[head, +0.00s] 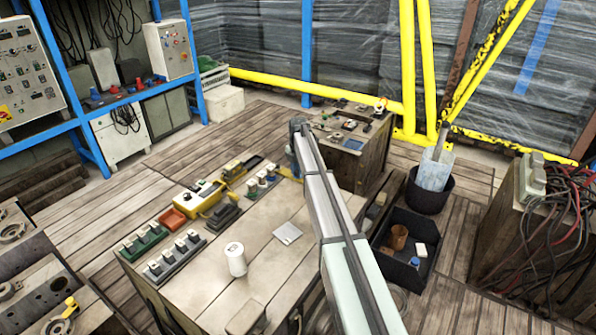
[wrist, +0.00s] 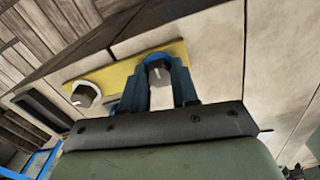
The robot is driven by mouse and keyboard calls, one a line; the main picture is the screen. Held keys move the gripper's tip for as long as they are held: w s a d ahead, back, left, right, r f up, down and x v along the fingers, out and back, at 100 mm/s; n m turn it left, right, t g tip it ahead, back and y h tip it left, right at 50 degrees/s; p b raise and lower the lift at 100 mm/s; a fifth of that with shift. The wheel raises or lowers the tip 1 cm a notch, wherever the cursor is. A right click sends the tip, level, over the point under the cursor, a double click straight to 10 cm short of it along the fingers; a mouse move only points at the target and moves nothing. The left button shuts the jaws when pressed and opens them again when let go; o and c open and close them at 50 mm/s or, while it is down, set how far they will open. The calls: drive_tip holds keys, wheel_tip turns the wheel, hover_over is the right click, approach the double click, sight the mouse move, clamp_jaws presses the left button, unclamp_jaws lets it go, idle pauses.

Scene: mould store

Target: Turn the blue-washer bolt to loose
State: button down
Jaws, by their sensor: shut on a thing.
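In the wrist view my gripper (wrist: 159,82) has its two blue-grey fingers on either side of a round grey bolt head (wrist: 158,71) with a white mark on its face. A blue ring shows around its upper edge, so this is the blue-washer bolt. It sits at the right end of a yellow plate (wrist: 120,73). A second bolt head (wrist: 85,95), with a pale face and a white mark, sits at the left end of the plate, clear of the fingers. In the head view my arm hides most of the gripped spot.
The wooden-topped bench (head: 200,285) carries a white cup (head: 235,259), a paper (head: 287,233), a yellow box (head: 203,200) and rows of switch blocks. A black crate (head: 396,273) and a dark bucket (head: 429,190) stand right of my arm.

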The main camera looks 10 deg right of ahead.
drive_tip(key=shift+s+f, duration=0.15)
drive_tip(key=c, duration=0.8)
unclamp_jaws()
drive_tip(key=shift+c, duration=0.2)
drive_tip(key=shift+r, duration=0.25)
wheel_tip(320, 180, up, 14)
drive_tip(key=shift+f, duration=0.25)
